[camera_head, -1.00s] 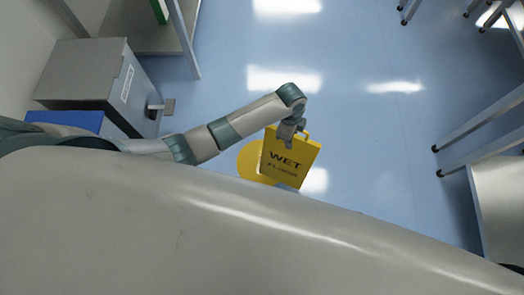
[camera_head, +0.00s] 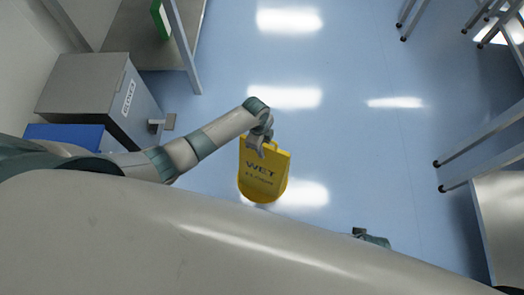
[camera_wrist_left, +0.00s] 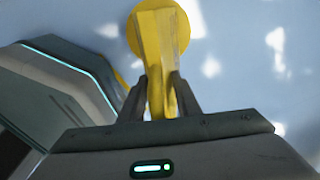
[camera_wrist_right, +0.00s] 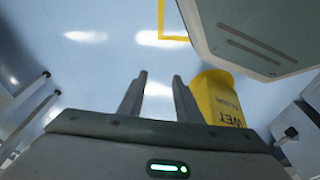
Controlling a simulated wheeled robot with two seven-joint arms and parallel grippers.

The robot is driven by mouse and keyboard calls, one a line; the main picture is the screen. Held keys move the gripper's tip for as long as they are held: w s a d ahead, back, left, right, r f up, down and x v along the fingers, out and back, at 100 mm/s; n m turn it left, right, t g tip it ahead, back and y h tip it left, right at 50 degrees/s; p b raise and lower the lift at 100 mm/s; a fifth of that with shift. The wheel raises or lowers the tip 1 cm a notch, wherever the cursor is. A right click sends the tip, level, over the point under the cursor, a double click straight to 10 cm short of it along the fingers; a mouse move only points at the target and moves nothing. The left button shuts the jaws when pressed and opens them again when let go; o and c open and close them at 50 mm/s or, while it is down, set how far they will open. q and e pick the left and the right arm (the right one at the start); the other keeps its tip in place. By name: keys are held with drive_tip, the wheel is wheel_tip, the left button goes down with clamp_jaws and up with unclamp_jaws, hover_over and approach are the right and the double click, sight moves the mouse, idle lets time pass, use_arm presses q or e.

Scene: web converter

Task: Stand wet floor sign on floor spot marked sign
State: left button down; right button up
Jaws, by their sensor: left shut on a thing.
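The yellow wet floor sign (camera_head: 260,175) hangs from my left gripper (camera_head: 262,147), which is shut on its top edge. Its face with the word WET shows in the head view. I cannot tell whether the sign touches the floor. My right gripper (camera_wrist_right: 160,85) is open and empty; the sign (camera_wrist_right: 215,98) stands to its right in that view.
A grey bin (camera_head: 90,85) labelled GLOVES and a blue box (camera_head: 70,133) stand at left. A shelf (camera_head: 150,45) is at upper left. Table legs (camera_head: 480,135) are at right. A yellow floor outline (camera_wrist_right: 160,35) shows in the right wrist view. The middle floor is clear.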

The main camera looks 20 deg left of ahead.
sight(264, 160)
use_arm(q)
drive_tip(key=shift+w+a+f, duration=0.1)
drive_tip(key=shift+w+a, duration=0.05)
drive_tip(key=shift+a, duration=0.15)
use_arm(e)
drive_tip(key=shift+s+r, duration=0.2)
drive_tip(key=shift+r, duration=0.05)
drive_tip(key=shift+w, duration=0.15)
